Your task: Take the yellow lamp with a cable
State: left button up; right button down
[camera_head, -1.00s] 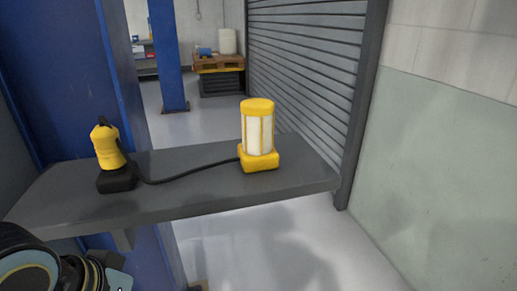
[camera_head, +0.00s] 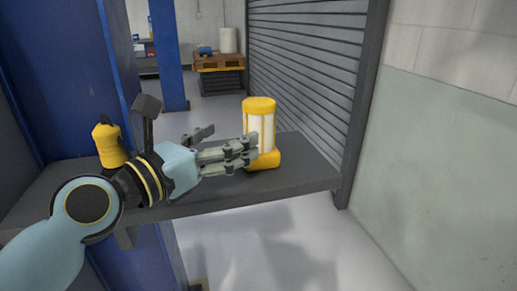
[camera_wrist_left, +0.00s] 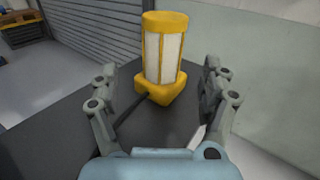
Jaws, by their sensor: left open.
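The yellow lamp (camera_head: 260,118) with a white tube stands upright on a dark grey shelf (camera_head: 300,178). My left gripper (camera_head: 232,150) is open just left of the lamp in the head view, its fingers reaching toward the lower half. In the left wrist view the lamp (camera_wrist_left: 163,50) stands ahead, between and beyond the two open fingers. A black cable (camera_wrist_left: 130,107) runs from its base to the left. The yellow handle piece (camera_head: 106,140) stands at the shelf's left, partly behind my arm. Most of the cable is hidden in the head view.
A blue post (camera_head: 168,55) rises behind the shelf. A grey roller shutter (camera_head: 310,70) stands behind and right, ending at a dark frame. A pallet with a white drum (camera_head: 227,40) is far back. The shelf's right end is clear.

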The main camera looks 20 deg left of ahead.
aim_at(248, 128)
pick_arm(q)
jog(key=x, duration=0.3)
jog(key=shift+w+d, duration=0.15)
jog(key=shift+w, duration=0.15)
jog(key=x, duration=0.5)
jog(key=shift+d+r, duration=0.2)
jog(key=shift+r, duration=0.05)
jog(key=shift+r, duration=0.1)
grip_shut()
